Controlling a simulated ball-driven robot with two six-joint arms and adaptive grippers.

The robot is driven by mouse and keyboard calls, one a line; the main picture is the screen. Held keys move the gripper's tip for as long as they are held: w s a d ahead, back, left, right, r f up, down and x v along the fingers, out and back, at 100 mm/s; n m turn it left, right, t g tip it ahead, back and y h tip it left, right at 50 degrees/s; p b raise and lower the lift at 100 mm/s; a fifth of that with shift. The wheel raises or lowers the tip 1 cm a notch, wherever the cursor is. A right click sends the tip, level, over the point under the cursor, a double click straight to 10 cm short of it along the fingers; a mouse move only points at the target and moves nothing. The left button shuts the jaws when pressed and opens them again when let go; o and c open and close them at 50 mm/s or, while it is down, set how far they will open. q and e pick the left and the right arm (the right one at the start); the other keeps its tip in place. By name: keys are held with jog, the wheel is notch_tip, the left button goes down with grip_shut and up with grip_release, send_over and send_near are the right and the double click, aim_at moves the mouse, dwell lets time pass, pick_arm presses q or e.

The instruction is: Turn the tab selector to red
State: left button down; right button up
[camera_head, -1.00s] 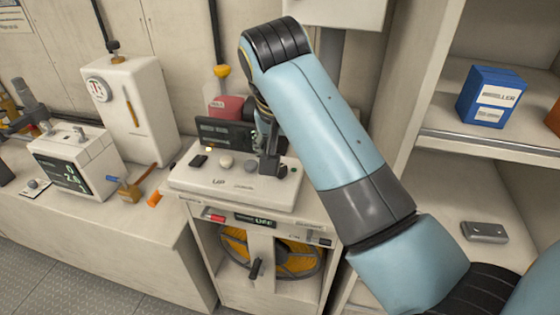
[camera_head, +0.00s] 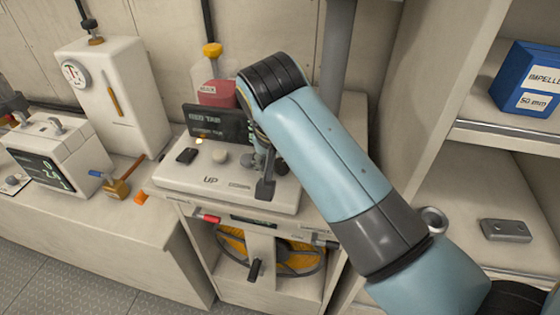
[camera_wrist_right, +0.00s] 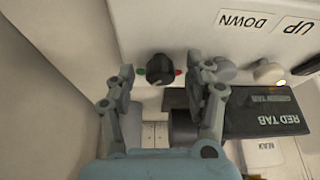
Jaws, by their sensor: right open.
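The tab selector is a dark round knob (camera_wrist_right: 162,68) on the white console (camera_head: 225,187). In the right wrist view, a green dot lies to its left and a red dot to its right; I cannot tell which way it points. My right gripper (camera_wrist_right: 160,72) is open, its fingers on either side of the knob in that view. I cannot tell whether they touch it. In the head view the right gripper (camera_head: 264,172) is over the console's right end and largely hides the knob. The dark display (camera_head: 218,122) reads "RED TAB" on top. My left gripper is not in view.
Console buttons (camera_head: 219,157) sit left of the gripper. A white box with a gauge (camera_head: 115,95) is at left. Shelves at right hold a blue box (camera_head: 527,80) and a grey case (camera_head: 505,230).

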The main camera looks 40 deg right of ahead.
jog(key=shift+w, duration=0.1)
jog(key=c, duration=0.8)
grip_shut()
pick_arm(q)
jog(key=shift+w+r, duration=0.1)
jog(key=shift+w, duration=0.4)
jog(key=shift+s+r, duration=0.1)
